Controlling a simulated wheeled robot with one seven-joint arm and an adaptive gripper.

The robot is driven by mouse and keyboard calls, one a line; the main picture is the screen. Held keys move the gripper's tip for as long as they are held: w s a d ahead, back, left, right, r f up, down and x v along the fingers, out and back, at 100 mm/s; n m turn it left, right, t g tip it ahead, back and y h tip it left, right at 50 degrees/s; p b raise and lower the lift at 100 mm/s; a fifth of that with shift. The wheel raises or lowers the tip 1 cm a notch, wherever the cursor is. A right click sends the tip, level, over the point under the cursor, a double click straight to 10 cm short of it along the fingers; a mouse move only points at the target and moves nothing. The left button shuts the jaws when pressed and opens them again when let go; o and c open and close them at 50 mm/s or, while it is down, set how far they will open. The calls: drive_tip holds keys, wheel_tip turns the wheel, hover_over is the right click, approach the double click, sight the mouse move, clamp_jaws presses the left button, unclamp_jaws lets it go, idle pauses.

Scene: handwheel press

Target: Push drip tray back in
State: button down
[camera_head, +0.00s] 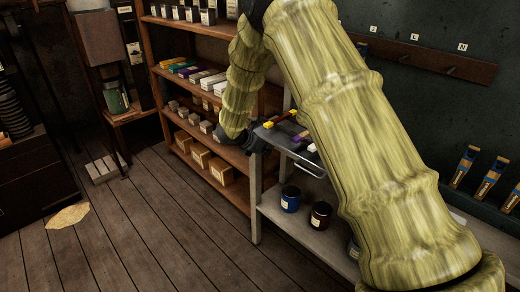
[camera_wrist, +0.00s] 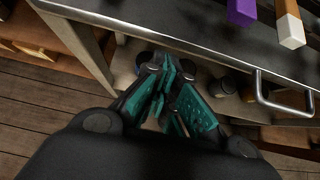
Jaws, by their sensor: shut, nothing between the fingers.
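I cannot make out a drip tray for certain. A bent metal handle (camera_wrist: 282,105) sticks out from the front edge of a grey metal-topped bench in the wrist view; a pale handle (camera_head: 308,160) also shows at the bench front in the head view. Whether it belongs to a tray or a drawer, I cannot tell. My gripper (camera_wrist: 177,92), with teal finger pads, is shut and empty. It is in front of the bench edge, to the left of the handle and apart from it. In the head view my gripper (camera_head: 254,138) is small and dark beside the bench's left end.
The bench top (camera_wrist: 170,28) carries a purple block (camera_wrist: 242,12) and a white-ended tool (camera_wrist: 290,30). Jars (camera_head: 320,213) stand on its lower shelf. A wooden shelf unit (camera_head: 160,60) with boxes stands behind. The plank floor (camera_head: 150,235) at left is mostly clear, with a yellowish patch (camera_head: 68,215).

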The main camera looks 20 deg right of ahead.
sight(276, 144)
drive_tip(key=shift+w+d, duration=0.25)
drive_tip(key=shift+d, duration=0.45)
drive_tip(key=shift+d+f, duration=0.1)
drive_tip(key=shift+w+d+b, duration=0.3)
drive_tip(key=shift+d+b, duration=0.15)
drive_tip(key=shift+d, duration=0.25)
drive_tip(key=shift+w+d+b, duration=0.3)
drive_tip(key=shift+d+b, duration=0.1)
drive_tip(key=shift+d, duration=0.3)
drive_tip(key=shift+w+d+r, duration=0.1)
drive_tip(key=shift+r, duration=0.1)
